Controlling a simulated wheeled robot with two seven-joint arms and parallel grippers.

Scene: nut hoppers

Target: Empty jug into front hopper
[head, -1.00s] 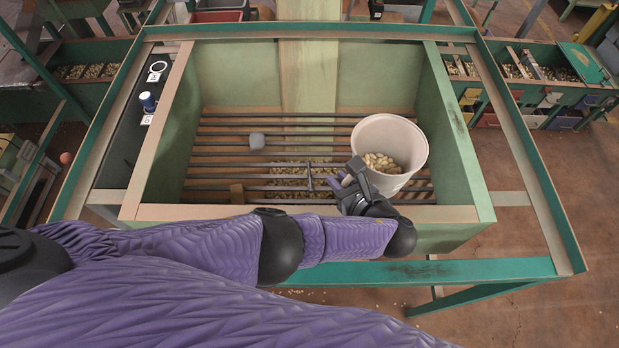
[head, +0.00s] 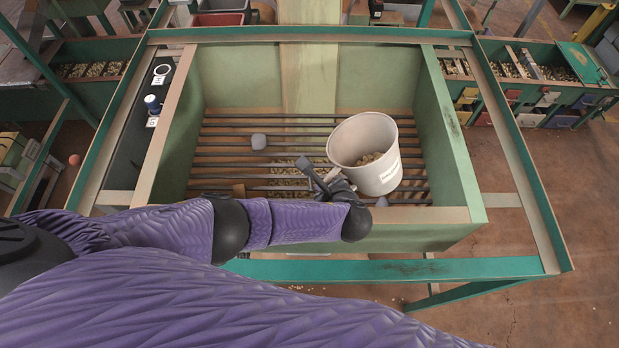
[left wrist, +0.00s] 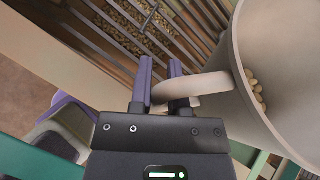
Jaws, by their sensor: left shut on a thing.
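My left gripper (head: 325,186) is at the jug's left side. In the left wrist view its fingers (left wrist: 160,88) are shut on the jug's handle (left wrist: 200,87), and nuts show inside the jug (left wrist: 290,75). My right gripper is not in view.
Nuts (head: 285,172) lie below the bars. A green frame (head: 400,268) surrounds the hopper. Side troughs (head: 540,72) hold more nuts.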

